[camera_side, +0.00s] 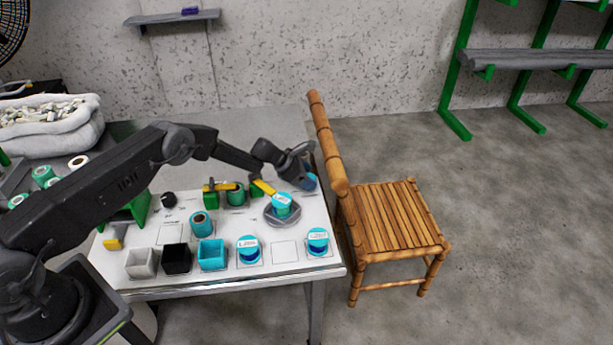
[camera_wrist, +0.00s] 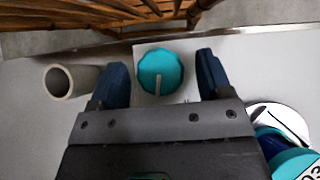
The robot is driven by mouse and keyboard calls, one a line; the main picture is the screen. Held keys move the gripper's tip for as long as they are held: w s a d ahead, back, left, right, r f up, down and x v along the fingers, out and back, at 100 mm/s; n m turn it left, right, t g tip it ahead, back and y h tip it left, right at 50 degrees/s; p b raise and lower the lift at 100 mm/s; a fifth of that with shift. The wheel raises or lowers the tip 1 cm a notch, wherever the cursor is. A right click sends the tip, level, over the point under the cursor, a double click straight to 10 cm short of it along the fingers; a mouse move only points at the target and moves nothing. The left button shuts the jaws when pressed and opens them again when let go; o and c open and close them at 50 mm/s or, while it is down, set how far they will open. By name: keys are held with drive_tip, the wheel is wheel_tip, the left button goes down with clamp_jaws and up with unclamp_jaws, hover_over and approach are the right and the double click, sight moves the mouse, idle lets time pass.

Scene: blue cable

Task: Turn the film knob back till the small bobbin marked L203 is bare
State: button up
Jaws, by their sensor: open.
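The film knob (camera_wrist: 160,70), a scalloped teal disc with a pale pointer line, lies between the two blue fingers of my gripper (camera_wrist: 162,80) in the wrist view. The fingers stand apart, with a gap on each side of the knob. In the side view my gripper (camera_side: 308,181) is low at the table's far right corner and hides the knob. A teal bobbin (camera_side: 283,204) sits on a grey base just left of my gripper. In the wrist view it is cut off at lower right (camera_wrist: 292,160); its label shows only "03", and dark blue shows beside the teal.
A grey hollow tube (camera_wrist: 70,82) stands left of my gripper in the wrist view. Labelled bobbins (camera_side: 248,249) and open bins (camera_side: 177,259) line the table's front. A wooden chair (camera_side: 390,220) stands close to the table's right edge.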

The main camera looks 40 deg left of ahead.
drive_tip(key=shift+c, duration=0.2)
drive_tip(key=c, duration=0.9)
drive_tip(key=shift+n, duration=0.3)
drive_tip(key=shift+s+d+n+t+y, duration=0.1)
drive_tip(key=shift+d+n+t+y, duration=0.1)
drive_tip(key=shift+n+t+y, duration=0.75)
drive_tip(key=shift+n+y, duration=0.65)
drive_tip(key=shift+n, duration=0.5)
drive_tip(key=shift+n+y, duration=0.6)
drive_tip(key=shift+n, duration=0.2)
drive_tip(key=o, duration=0.9)
